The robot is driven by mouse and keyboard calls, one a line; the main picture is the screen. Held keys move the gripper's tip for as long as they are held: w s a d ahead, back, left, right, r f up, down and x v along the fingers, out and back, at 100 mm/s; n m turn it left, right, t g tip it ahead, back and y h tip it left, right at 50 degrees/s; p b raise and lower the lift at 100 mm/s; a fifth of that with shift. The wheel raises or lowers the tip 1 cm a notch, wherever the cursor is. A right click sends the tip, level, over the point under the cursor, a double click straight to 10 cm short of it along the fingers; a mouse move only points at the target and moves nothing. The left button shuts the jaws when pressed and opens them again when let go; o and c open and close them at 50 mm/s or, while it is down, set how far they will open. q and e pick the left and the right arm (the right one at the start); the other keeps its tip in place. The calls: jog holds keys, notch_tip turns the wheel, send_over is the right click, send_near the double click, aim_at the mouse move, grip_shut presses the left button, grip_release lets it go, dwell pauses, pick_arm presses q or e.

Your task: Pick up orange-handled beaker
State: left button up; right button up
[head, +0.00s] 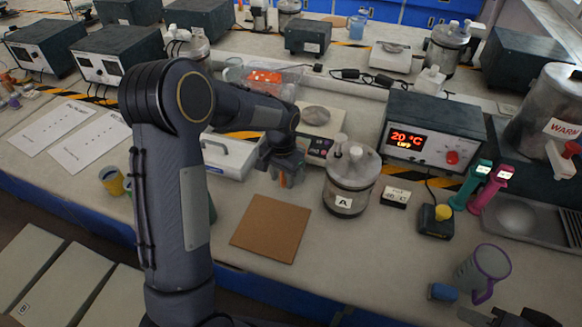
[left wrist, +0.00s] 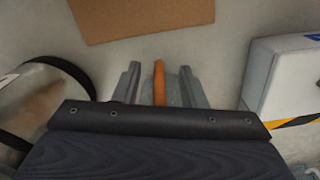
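The orange-handled beaker shows mostly as its orange handle (left wrist: 159,82), upright in the left wrist view between the two fingers of my left gripper (left wrist: 160,88). Gaps show beside the handle, so the fingers are around it and apart. In the head view my left gripper (head: 285,176) points down at the bench between the white box and canister A, with a bit of orange at its fingertips. The beaker's body is mostly hidden by the gripper. Part of my right gripper (head: 508,318) seems to show at the bottom right edge, cut off.
A brown square board (head: 271,232) lies in front of the gripper. Canister A (head: 351,182) stands close right and a white box (head: 229,160) close left. A purple-handled mug (head: 483,268) and a small blue object (head: 443,292) are at front right. A yellow mug (head: 112,180) is left.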

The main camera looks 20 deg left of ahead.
pick_arm(q)
jog(key=shift+c, duration=0.5)
grip_shut()
jog(key=shift+r, duration=0.1)
